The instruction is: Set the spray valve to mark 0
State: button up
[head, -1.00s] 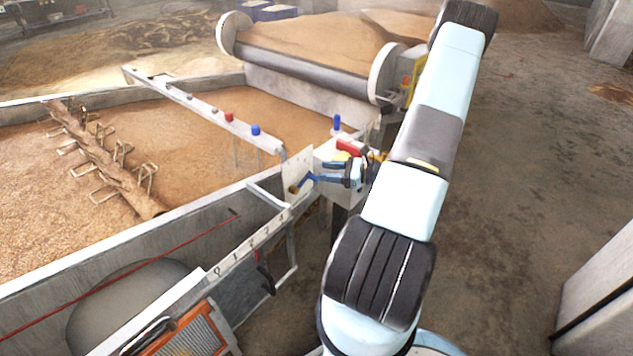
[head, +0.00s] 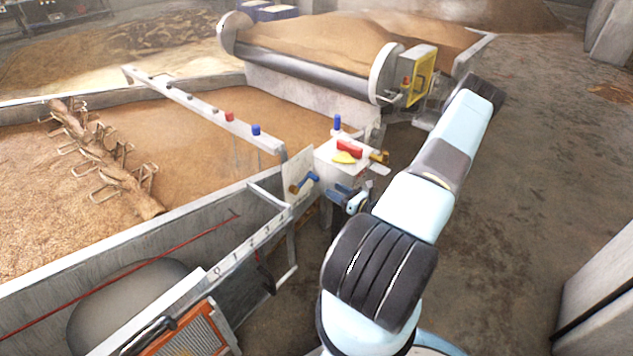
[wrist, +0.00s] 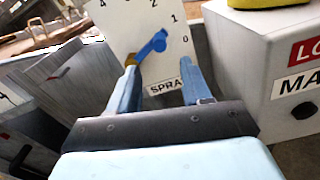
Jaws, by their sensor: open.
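The spray valve has a blue handle (wrist: 152,46) on a brass-coloured pivot (wrist: 131,60), in front of a white marked plate (wrist: 118,28). In the wrist view the handle slants up to the right, seemingly towards the space between marks 1 and 0; the angle makes the exact reading unclear.
A white box (wrist: 265,70) with a red label stands right of the plate; in the head view the box (head: 338,172) carries a yellow and a red part. A grain trough (head: 200,130) lies to the left. Open floor (head: 540,180) lies to the right.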

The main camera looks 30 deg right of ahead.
aim_at(317, 180)
jog(key=x, duration=0.9)
jog(key=shift+w, duration=0.15)
grip_shut()
dwell(0.5)
